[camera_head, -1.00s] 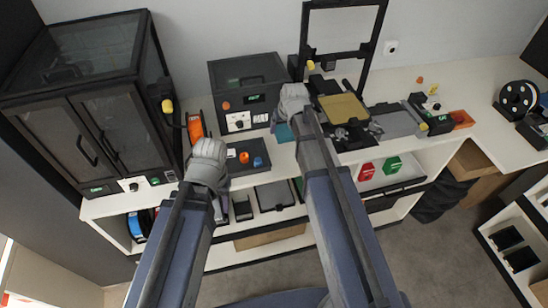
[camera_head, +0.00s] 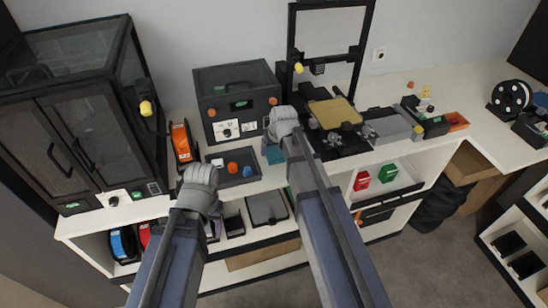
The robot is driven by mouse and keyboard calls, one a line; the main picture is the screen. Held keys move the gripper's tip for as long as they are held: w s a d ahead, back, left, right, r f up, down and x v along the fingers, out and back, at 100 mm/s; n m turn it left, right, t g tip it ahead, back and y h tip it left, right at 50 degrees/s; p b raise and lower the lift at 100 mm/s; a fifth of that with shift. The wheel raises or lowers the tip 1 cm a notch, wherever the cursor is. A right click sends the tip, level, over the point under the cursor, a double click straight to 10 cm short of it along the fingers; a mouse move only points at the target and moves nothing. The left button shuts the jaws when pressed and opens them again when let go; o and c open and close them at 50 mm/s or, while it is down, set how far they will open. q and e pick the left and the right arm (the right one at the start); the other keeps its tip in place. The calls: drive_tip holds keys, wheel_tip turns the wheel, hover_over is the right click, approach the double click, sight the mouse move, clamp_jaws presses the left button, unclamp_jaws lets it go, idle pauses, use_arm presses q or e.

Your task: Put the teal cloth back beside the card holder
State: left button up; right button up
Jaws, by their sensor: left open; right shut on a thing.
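A small patch of the teal cloth (camera_head: 272,154) shows just below my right gripper (camera_head: 281,130), between the dark tray and the printer-like machine. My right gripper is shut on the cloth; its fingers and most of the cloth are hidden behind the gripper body. I cannot tell whether the cloth touches the counter. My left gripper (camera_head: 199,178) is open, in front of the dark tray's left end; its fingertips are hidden. I cannot make out the card holder for certain.
A dark tray (camera_head: 245,180) with an orange and a blue piece lies left of the cloth. A black box (camera_head: 236,88) stands behind it. A machine with a gold plate (camera_head: 335,112) stands on the right. A large dark cabinet (camera_head: 85,130) fills the left.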

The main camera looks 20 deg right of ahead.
drive_tip(key=shift+f+b, duration=0.9)
drive_tip(key=shift+f, duration=0.45)
drive_tip(key=shift+f, duration=0.15)
drive_tip(key=o, duration=1)
